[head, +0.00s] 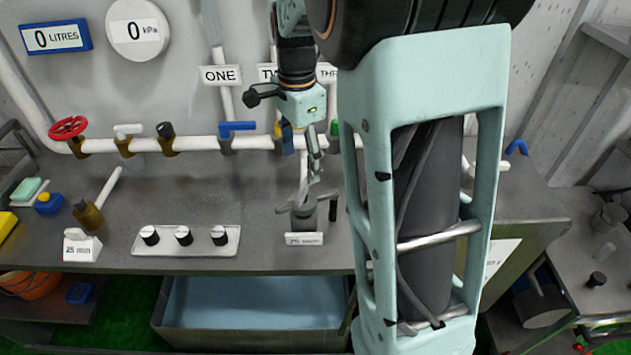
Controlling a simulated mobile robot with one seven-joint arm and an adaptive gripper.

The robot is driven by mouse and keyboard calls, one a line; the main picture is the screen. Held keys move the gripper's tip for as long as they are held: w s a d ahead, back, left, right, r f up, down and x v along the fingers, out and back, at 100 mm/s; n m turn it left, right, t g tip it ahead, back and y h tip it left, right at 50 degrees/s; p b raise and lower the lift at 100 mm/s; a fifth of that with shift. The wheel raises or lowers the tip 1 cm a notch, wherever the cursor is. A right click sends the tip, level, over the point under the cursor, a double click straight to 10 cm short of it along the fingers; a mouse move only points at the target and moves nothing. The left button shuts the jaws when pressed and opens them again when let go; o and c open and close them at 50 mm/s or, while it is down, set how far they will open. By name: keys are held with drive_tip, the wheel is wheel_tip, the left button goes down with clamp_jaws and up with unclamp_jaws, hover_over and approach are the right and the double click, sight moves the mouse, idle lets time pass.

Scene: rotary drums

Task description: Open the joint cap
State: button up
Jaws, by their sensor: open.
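A grey cylindrical fitting (303,217) stands on the bench with a lever-like part on top and a "25 mm" label (304,239) in front. It may be the joint with its cap, but I cannot tell for certain. My gripper (312,160) points down just above this fitting, below the pale teal wrist. It is open, with no object visible between its fingers. Its fingers overlap the fitting's top in the picture, so I cannot tell whether they touch. My arm hides the bench to the right of the fitting.
A white pipe (195,144) with several valves, including a red wheel (68,127), runs along the back. A plate with black knobs (186,240) and a brass valve with a white handle (92,211) stand left. A basin (255,302) lies below the bench.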

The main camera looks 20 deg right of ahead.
sight(303, 187)
drive_tip(key=shift+s+d+f, duration=0.1)
drive_tip(key=shift+s+d, duration=0.1)
drive_tip(key=shift+f, duration=0.25)
wheel_tip(303, 187, down, 10)
drive_tip(key=shift+f+p, duration=0.1)
drive_tip(key=shift+p, duration=0.25)
drive_tip(key=c, duration=1.7)
